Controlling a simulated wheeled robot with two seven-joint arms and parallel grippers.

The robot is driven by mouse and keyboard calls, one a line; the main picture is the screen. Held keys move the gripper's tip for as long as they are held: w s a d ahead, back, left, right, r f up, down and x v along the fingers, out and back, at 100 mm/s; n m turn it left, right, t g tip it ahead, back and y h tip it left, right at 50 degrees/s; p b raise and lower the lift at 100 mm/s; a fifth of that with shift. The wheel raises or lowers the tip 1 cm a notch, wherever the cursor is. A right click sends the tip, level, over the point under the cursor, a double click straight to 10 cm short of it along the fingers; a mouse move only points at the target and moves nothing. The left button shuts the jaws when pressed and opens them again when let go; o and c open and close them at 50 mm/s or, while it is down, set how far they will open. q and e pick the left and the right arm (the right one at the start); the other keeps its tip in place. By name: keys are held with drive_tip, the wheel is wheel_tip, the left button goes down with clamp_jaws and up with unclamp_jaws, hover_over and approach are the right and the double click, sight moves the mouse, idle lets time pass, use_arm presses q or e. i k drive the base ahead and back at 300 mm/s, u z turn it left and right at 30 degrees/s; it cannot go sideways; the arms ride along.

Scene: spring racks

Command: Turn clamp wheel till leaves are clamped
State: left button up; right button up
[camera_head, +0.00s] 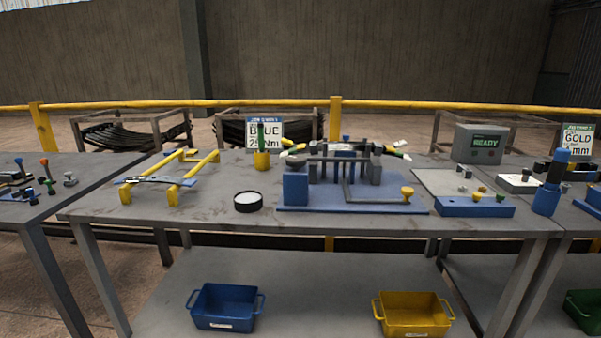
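A clamping fixture on a blue base plate (352,208) stands in the middle of the table. A blue block (295,188) rises at its left end, with a dark rounded part (292,161) on top that may be the clamp wheel. Several dark upright posts (330,171) stand along the fixture under a dark horizontal bar. A grey bent rod (372,198) runs in front, near a yellow knob (407,191) at the right end. Leaves cannot be clearly told apart among the posts, nor whether they are clamped. Neither of my grippers shows.
A yellow rack with a blue-grey strip (154,180) stands left; a round black-rimmed dish (248,202) lies between. Blue (225,307) and yellow bins (414,315) sit on the lower shelf.

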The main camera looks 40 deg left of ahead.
sight(295, 162)
drive_tip(key=k, duration=0.6)
drive_tip(key=u, duration=0.95)
drive_tip(key=i, duration=1.35)
drive_tip(key=z, duration=0.4)
